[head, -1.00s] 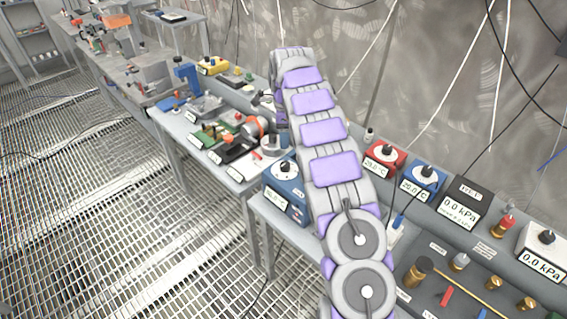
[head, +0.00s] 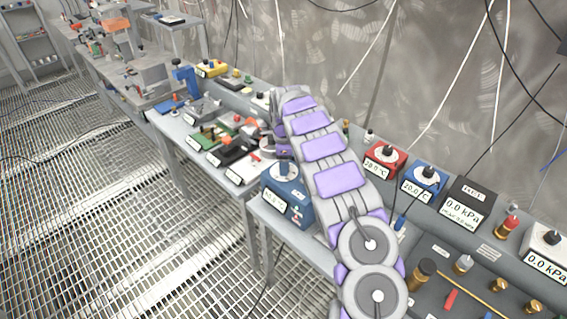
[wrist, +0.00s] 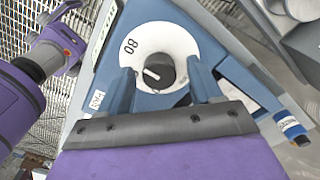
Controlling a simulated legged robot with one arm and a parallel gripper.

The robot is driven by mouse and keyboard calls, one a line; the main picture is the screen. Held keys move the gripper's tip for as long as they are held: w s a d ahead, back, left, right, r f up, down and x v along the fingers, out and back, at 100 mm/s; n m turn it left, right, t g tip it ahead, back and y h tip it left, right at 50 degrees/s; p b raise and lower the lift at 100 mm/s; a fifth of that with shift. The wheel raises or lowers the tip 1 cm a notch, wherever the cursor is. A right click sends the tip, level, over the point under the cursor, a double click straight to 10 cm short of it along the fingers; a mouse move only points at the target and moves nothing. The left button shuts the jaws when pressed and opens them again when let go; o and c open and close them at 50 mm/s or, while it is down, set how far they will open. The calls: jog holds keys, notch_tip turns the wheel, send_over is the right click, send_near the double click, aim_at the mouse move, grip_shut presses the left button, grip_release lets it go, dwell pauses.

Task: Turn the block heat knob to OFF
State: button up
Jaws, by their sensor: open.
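The block heat knob (wrist: 164,66) is a dark round knob with a white pointer line, on a white dial (wrist: 136,42) marked 80. The dial sits on a blue box (head: 296,203), which also shows in the wrist view (wrist: 137,13). In the head view the knob (head: 283,170) stands on top of the box, just beside my arm. My gripper (wrist: 165,82) is open, with one blue-grey finger on each side of the knob in the picture. I cannot tell whether the fingers touch it. The OFF mark is not readable.
A red box (head: 384,160) and another blue box (head: 424,180), both with knobs, stand to the right of my arm. A grey pressure unit (head: 466,203) is further right. A bench with several tools (head: 215,140) lies left. The grated floor (head: 110,230) is open.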

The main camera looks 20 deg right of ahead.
jog(key=c, duration=1)
jog(key=shift+r, duration=0.1)
jog(key=shift+c, duration=0.2)
